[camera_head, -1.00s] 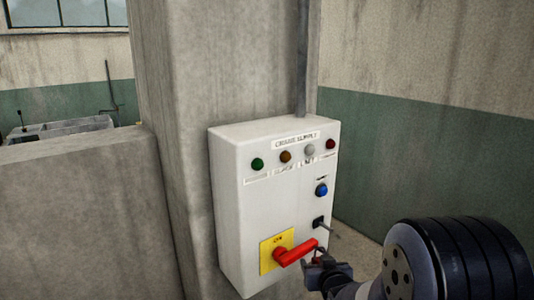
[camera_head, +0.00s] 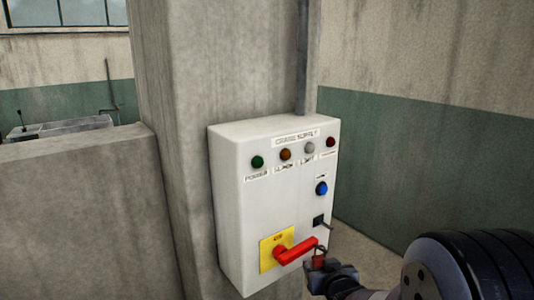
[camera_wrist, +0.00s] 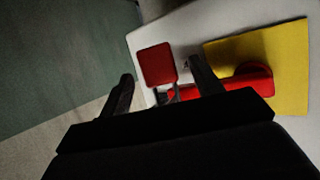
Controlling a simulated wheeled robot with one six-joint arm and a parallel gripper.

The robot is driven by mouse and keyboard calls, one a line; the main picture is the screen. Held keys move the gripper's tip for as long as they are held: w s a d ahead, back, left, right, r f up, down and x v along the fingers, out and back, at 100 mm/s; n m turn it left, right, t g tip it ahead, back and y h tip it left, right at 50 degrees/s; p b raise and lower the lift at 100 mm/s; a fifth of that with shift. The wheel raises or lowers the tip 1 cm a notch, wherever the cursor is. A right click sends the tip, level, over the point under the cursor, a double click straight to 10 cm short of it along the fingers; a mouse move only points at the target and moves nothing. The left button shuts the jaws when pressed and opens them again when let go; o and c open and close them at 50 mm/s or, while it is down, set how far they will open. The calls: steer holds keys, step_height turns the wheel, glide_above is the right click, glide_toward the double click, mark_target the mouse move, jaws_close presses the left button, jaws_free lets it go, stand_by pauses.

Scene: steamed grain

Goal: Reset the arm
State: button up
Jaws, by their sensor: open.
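My gripper (camera_head: 322,272) is at the lower right of the white control box (camera_head: 228,200), just below the end of the red rotary handle (camera_head: 296,251). The handle sits on a yellow plate (camera_head: 267,253) and points right. In the wrist view, the gripper fingers (camera_wrist: 161,69) are open and apart. A red block like a padlock (camera_wrist: 157,64), with grey prongs, shows between them beyond the tips. I cannot tell whether the padlock hangs on the handle.
The box is mounted on a concrete pillar (camera_head: 180,120). It has several coloured lamps, a blue button (camera_head: 321,188) and a black key switch (camera_head: 319,221). A low concrete wall (camera_head: 70,220) stands left. Open space lies right of the box, before the green-painted wall (camera_head: 430,170).

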steer(key=a+v, duration=0.1)
steer(key=v, duration=0.7)
steer(key=x, duration=0.3)
steer(key=p+x, duration=0.1)
steer(key=x, duration=0.3)
steer(key=d+p+x, duration=0.1)
steer(key=x, duration=0.2)
steer(key=shift+w+r, duration=0.2)
steer(key=shift+w, duration=0.15)
steer(key=shift+s+d+r+p, duration=0.2)
steer(key=shift+r+p, duration=0.05)
steer(key=shift+p, duration=0.1)
steer(key=shift+s+d, duration=0.35)
steer(key=shift+s, duration=0.2)
steer(key=shift+s+d, duration=0.4)
steer(key=shift+s, duration=0.15)
